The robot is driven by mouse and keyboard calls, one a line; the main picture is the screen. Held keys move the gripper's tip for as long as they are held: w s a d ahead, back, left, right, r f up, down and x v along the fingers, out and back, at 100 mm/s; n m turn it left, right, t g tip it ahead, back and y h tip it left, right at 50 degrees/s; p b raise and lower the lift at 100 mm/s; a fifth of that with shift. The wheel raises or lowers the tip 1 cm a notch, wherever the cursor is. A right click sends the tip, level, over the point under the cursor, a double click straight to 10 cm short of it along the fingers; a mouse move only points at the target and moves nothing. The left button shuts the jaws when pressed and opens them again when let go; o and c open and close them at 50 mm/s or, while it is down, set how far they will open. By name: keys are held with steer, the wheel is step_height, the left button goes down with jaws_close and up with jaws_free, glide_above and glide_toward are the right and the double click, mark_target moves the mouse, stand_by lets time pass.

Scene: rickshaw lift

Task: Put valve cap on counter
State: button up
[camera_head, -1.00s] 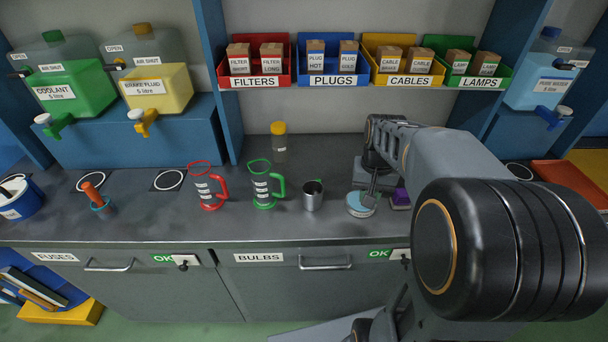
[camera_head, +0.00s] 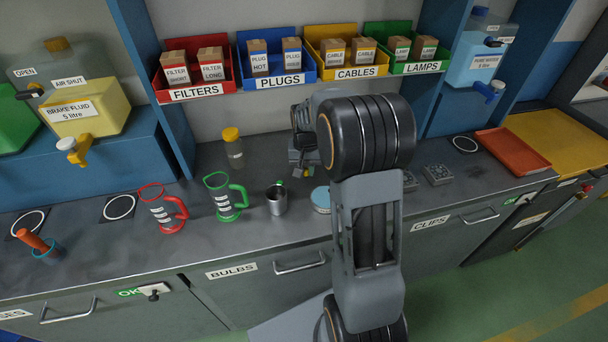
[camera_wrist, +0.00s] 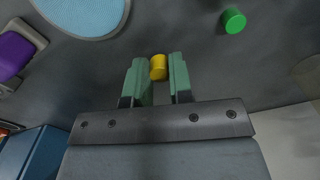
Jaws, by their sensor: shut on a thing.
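A small yellow cap (camera_wrist: 158,67) sits between the fingertips of my gripper (camera_wrist: 157,72) in the wrist view, and the gripper is shut on it. In the head view my gripper (camera_head: 305,168) is low at the back of the grey counter (camera_head: 110,242), behind the round light-blue pad. I cannot tell whether the cap touches the counter. A small green cap (camera_wrist: 233,20) lies on the counter apart from the gripper; in the head view a bit of green (camera_head: 280,183) shows by the metal mug.
The light-blue pad (camera_head: 320,199) and metal mug (camera_head: 276,200) stand near the gripper. A green jug (camera_head: 222,200), red jug (camera_head: 160,210) and yellow-lidded bottle (camera_head: 234,152) are to the left. A purple item (camera_wrist: 14,52) shows in the wrist view. An orange tray (camera_head: 512,150) is at right.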

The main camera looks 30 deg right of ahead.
mark_target(304, 182)
steer(key=shift+w+f, duration=0.4)
steer(key=shift+f, duration=1.65)
steer(key=shift+f, duration=0.2)
steer(key=o, duration=0.8)
steer(key=shift+c, duration=0.2)
